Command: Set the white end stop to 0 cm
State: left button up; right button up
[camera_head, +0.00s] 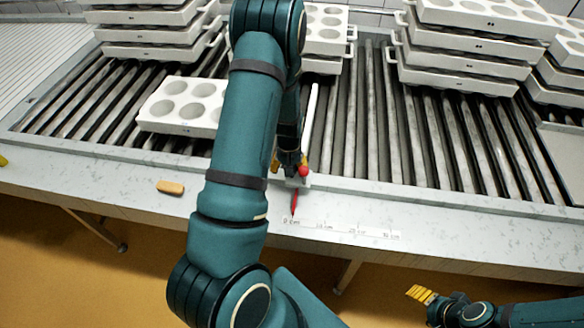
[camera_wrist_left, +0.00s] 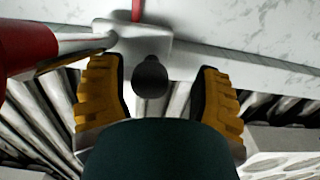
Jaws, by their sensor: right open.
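The white end stop (camera_head: 311,120) is a long thin bar lying along the rollers, with a red-ball lever (camera_head: 303,171) at its near end. Its red pointer (camera_head: 294,203) points down close to the 0 cm mark of the white scale (camera_head: 340,229). In the left wrist view the stop's pale plate (camera_wrist_left: 152,45) carries a dark knob (camera_wrist_left: 150,77); the red ball (camera_wrist_left: 25,38) is at left. My left gripper (camera_wrist_left: 160,95) is open, its yellow fingers apart on either side of the knob. My right gripper (camera_head: 422,294) is open and empty at lower right, away from the bench.
A white mould tray (camera_head: 184,106) lies on the rollers left of my arm. Stacks of moulds stand at back left (camera_head: 155,35), behind my arm (camera_head: 325,35) and at right (camera_head: 465,50). A tan block (camera_head: 170,187) lies on the front ledge. Rollers right of the stop are bare.

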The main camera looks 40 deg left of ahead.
pick_arm(q)
jog(key=shift+w, duration=0.15)
jog(key=shift+w+r, duration=0.1)
jog(key=shift+r, duration=0.45)
notch_tip(320, 180, up, 11)
dwell(0.6)
